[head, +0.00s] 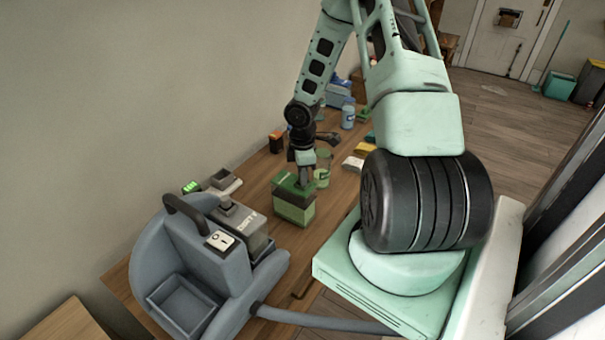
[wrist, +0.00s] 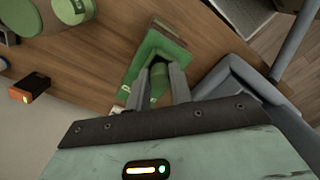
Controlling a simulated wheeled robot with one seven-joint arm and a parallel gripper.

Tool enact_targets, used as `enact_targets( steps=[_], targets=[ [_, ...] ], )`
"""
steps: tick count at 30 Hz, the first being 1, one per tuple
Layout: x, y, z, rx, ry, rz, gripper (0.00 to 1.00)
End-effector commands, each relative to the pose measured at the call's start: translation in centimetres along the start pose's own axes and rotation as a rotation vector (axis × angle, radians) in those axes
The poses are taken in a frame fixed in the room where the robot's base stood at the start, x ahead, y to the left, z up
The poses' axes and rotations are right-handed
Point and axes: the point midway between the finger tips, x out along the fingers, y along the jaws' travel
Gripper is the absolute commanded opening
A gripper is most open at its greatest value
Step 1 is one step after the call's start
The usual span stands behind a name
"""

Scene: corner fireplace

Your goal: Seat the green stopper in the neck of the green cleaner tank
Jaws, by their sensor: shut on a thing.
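The green cleaner tank (head: 295,211) is a boxy block with a darker green top, standing on the wooden table. In the wrist view the tank (wrist: 152,42) lies just beyond my fingertips. My gripper (head: 305,181) points down over the tank's top. In the wrist view my gripper (wrist: 160,78) is shut on the green stopper (wrist: 159,84), a small rounded green piece between the two fingers. The stopper is hidden in the head view. The neck is hidden by the fingers and stopper, so I cannot tell whether the stopper is inside it or above it.
A grey machine (head: 185,250) with a black handle and hose stands at the table's near end. A green canister (head: 322,169) stands close behind the tank. An orange-and-black box (head: 277,142), a blue can (head: 348,117) and a yellow-and-white block (head: 353,163) are farther back.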

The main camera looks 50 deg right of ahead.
Motion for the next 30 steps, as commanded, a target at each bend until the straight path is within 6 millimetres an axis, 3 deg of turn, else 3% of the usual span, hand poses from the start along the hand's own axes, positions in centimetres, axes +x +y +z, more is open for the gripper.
enact_targets(
  steps=[1, 2, 4, 12, 17, 30],
  targets=[
    [0.3, 0.0, 0.0, 0.000, 0.000, 0.000, 0.01],
    [0.3, 0.0, 0.0, 0.000, 0.000, 0.000, 0.24],
    [0.2, 0.0, 0.0, 0.000, 0.000, 0.000, 0.43],
    [0.1, 0.0, 0.0, 0.000, 0.000, 0.000, 0.43],
    [-1.0, 0.1, 0.1, 0.003, -0.001, 0.003, 0.43],
    [-9.6, 0.1, 0.1, 0.002, 0.000, 0.003, 0.43]
  ],
)
